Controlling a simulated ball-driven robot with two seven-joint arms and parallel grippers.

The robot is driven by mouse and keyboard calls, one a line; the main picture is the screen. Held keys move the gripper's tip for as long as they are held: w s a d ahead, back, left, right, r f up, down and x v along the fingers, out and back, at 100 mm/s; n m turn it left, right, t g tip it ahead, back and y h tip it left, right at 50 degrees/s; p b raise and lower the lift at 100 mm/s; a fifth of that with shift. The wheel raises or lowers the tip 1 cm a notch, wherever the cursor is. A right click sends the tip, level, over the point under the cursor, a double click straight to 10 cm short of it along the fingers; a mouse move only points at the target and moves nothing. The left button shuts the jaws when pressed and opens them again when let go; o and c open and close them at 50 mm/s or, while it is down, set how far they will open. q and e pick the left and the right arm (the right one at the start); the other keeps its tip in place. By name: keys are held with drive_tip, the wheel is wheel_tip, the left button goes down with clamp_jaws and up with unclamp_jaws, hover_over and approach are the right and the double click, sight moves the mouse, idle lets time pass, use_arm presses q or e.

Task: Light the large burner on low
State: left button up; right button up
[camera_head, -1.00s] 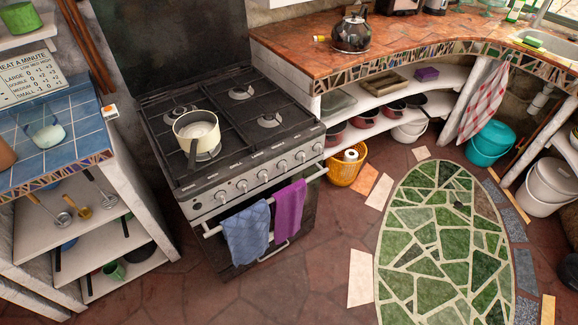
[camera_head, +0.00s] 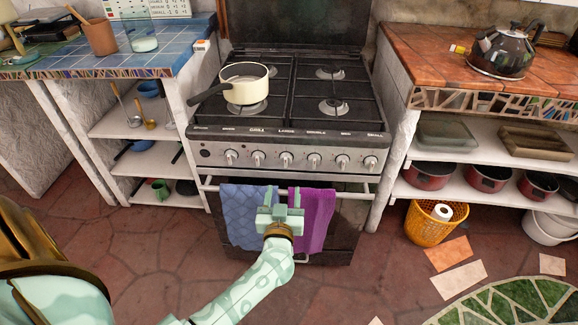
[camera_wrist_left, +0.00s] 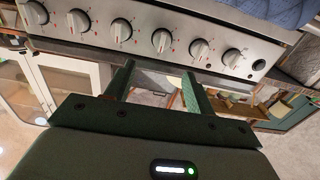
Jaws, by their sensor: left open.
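The stove (camera_head: 300,145) stands ahead, with a row of knobs under printed labels. The knob under "LARGE" (camera_head: 286,160) is third from the left; in the left wrist view (camera_wrist_left: 162,40) it lies ahead of the space between the fingers. Its handle looks upright in the head view. A cream saucepan (camera_head: 245,80) covers part of the front left burner (camera_head: 247,106). I see no flame, and cannot tell which burner is the large one. My left gripper (camera_head: 281,195) is open and empty, below the knobs before the towels; it also shows in the wrist view (camera_wrist_left: 158,72). My right gripper is out of view.
A blue towel (camera_head: 243,205) and a purple towel (camera_head: 318,212) hang on the oven rail (camera_head: 350,192). A kettle (camera_head: 497,52) sits on the right counter. A yellow basket (camera_head: 425,228) stands on the floor.

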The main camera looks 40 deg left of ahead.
sight(286, 163)
use_arm(q)
drive_tip(key=b+x, duration=0.2)
drive_tip(key=x, duration=0.3)
drive_tip(key=b+x, duration=0.2)
drive_tip(key=x, duration=0.4)
drive_tip(key=shift+f, duration=0.25)
drive_tip(key=shift+w+a+r, duration=0.15)
drive_tip(key=shift+w+a, duration=0.1)
drive_tip(key=shift+w, duration=0.1)
drive_tip(key=shift+c, duration=0.3)
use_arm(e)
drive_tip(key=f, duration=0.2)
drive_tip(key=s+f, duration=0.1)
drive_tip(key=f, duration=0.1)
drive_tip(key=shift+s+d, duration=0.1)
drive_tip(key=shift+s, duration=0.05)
use_arm(q)
drive_tip(key=c, duration=0.9)
